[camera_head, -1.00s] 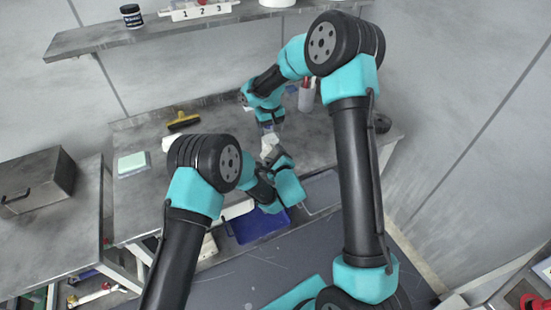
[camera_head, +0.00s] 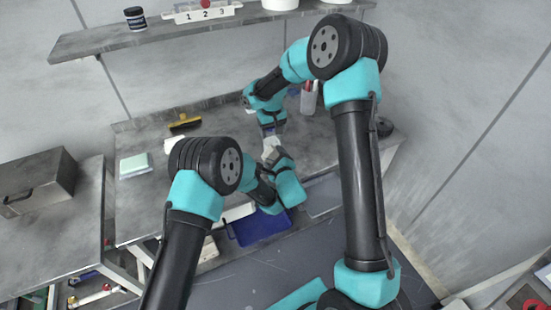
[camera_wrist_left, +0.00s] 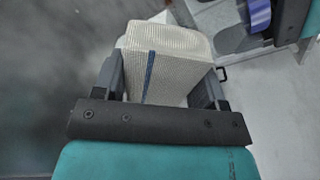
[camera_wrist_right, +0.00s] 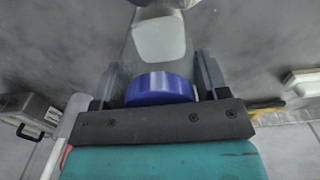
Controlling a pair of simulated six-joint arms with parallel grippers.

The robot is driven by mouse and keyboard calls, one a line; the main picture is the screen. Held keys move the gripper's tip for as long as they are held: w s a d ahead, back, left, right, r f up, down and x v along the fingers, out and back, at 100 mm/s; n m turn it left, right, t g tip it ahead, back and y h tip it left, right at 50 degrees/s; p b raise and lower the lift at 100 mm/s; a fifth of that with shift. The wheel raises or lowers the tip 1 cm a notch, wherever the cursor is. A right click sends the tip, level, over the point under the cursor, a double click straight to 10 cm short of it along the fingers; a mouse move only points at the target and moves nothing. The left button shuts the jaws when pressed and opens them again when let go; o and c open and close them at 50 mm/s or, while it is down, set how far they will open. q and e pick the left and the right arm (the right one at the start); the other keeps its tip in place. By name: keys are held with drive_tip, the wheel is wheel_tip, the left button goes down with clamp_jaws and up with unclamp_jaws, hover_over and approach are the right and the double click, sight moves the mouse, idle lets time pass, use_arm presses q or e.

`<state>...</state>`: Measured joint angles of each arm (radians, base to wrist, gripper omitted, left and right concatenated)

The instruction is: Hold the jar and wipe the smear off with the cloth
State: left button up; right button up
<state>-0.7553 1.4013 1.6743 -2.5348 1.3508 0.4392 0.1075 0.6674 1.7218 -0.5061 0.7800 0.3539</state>
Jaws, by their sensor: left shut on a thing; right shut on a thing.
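My left gripper (camera_wrist_left: 162,92) is shut on a pale woven cloth with a blue stripe (camera_wrist_left: 165,50), folded into a pad. In the head view the cloth shows as a small white patch (camera_head: 271,146). My right gripper (camera_wrist_right: 158,85) is shut on the jar, whose blue lid (camera_wrist_right: 160,88) is between the fingers. The blue lid also shows in the left wrist view (camera_wrist_left: 258,15). Cloth and jar are close; I cannot tell whether they touch. I cannot make out the smear.
A blue tray (camera_head: 262,226) is at the bench's front edge, below my left gripper. A yellow-and-black brush (camera_head: 185,123) and a pale green-topped block (camera_head: 135,165) lie at the left. A bottle (camera_head: 308,98) stands behind my right gripper. A shelf (camera_head: 180,35) runs above.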

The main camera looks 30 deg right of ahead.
use_arm(q)
drive_tip(key=shift+w+d, duration=0.1)
drive_tip(key=shift+w, duration=0.55)
drive_tip(key=shift+d, duration=0.1)
drive_tip(key=shift+s+d, duration=0.15)
drive_tip(key=shift+d, duration=0.8)
drive_tip(key=shift+s+d, duration=0.1)
drive_tip(key=shift+d, duration=0.85)
drive_tip(key=shift+w, duration=0.1)
drive_tip(key=shift+w+a, duration=0.1)
drive_tip(key=shift+a, duration=1.95)
